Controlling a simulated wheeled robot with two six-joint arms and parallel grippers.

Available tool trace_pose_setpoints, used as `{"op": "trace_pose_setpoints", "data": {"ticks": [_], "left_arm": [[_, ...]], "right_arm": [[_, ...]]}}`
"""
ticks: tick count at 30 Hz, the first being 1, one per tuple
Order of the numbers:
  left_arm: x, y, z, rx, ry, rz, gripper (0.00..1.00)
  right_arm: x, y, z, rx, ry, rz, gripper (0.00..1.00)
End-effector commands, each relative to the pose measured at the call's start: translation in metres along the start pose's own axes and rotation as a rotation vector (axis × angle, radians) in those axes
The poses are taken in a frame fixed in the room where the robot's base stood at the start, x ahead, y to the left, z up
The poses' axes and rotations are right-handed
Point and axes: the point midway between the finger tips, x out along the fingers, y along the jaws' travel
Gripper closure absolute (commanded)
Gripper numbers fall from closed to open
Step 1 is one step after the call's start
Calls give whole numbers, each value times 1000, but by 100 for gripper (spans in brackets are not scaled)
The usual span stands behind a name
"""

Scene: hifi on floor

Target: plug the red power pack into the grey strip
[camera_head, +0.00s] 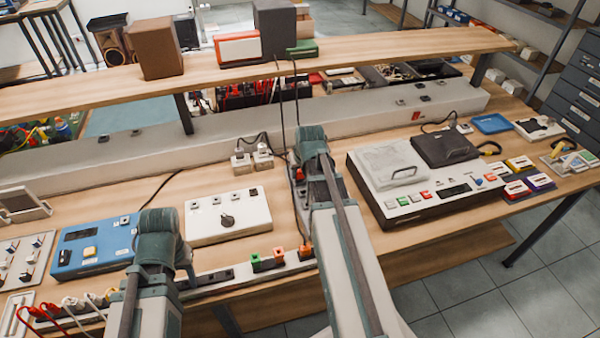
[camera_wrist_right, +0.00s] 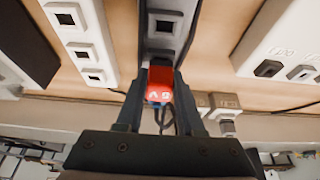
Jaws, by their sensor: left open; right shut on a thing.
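The red power pack (camera_wrist_right: 160,84) is between the two fingers of my right gripper (camera_wrist_right: 160,76), which is shut on it. A black cable shows at its end. In the head view a small red part of the pack (camera_head: 298,174) shows beside my right gripper (camera_head: 312,148). The grey strip (camera_wrist_right: 166,22) with square sockets runs right in front of the pack; it also shows left of my right arm in the head view (camera_head: 303,212). I cannot tell whether the pack touches a socket. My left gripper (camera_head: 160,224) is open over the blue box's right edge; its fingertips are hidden.
A white box with a knob (camera_head: 228,215) lies left of the strip, with grey plugs (camera_head: 252,160) behind it. A white socket strip (camera_wrist_right: 82,42) lies on its other side. A raised shelf (camera_head: 350,46) spans the back.

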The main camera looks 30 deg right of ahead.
Motion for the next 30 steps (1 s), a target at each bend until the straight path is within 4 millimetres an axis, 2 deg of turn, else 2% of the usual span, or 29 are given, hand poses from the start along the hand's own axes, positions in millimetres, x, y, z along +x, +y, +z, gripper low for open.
{"op": "trace_pose_setpoints", "data": {"ticks": [30], "left_arm": [[13,0,3,0,-6,-5,50]], "right_arm": [[12,0,5,0,-1,0,100]]}}
